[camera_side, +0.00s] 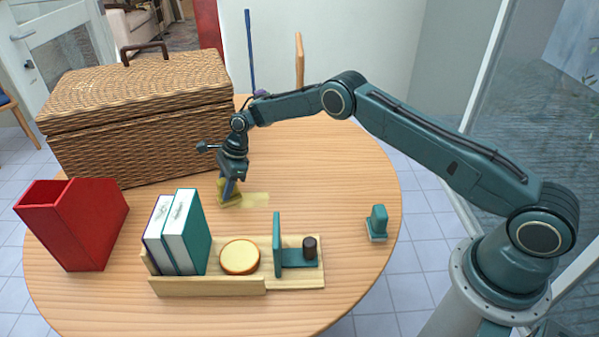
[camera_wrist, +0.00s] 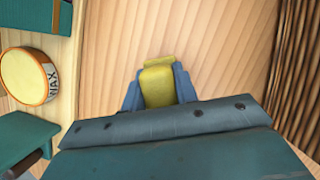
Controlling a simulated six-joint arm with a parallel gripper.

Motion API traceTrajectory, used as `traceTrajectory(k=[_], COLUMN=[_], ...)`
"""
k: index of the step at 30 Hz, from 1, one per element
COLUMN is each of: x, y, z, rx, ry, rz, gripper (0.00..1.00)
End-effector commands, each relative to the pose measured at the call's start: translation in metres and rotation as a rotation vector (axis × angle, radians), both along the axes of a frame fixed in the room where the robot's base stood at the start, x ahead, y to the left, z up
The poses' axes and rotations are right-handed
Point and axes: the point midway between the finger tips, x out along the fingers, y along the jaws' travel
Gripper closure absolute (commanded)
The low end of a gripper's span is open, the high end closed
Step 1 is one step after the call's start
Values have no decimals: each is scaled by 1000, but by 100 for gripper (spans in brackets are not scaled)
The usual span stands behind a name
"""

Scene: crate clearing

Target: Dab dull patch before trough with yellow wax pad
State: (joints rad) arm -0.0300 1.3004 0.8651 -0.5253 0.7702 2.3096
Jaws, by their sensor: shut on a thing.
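The yellow wax pad (camera_side: 230,199) is in the jaws of my gripper (camera_side: 231,187), which is shut on it. The pad is low over the table, at or near its surface; contact is hard to tell. The wrist view shows the pad (camera_wrist: 158,84) between the blue fingertips (camera_wrist: 159,90). A pale yellowish patch (camera_side: 256,199) lies on the wood just right of the pad in the side view, behind the trough. The wooden trough (camera_side: 208,287) holds two books (camera_side: 187,235), a round wax tin (camera_side: 239,257) and a teal bookend (camera_side: 277,245). The tin (camera_wrist: 29,77) reads WAX.
A large wicker basket (camera_side: 140,120) stands behind and left of my gripper. A red file holder (camera_side: 100,220) stands at the left, and a small teal block (camera_side: 377,222) at the right. Bare table (camera_side: 330,190) lies right of the patch.

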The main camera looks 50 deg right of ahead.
Motion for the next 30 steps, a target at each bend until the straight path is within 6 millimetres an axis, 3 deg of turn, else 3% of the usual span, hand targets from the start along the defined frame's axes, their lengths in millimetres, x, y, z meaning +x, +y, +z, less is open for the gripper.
traceTrajectory(k=[10, 30], x=[-13, -55], y=[12, -33], z=[0, 0], rx=[0, -1], ry=[3, 3], rz=[2, -2], gripper=[89, 89])
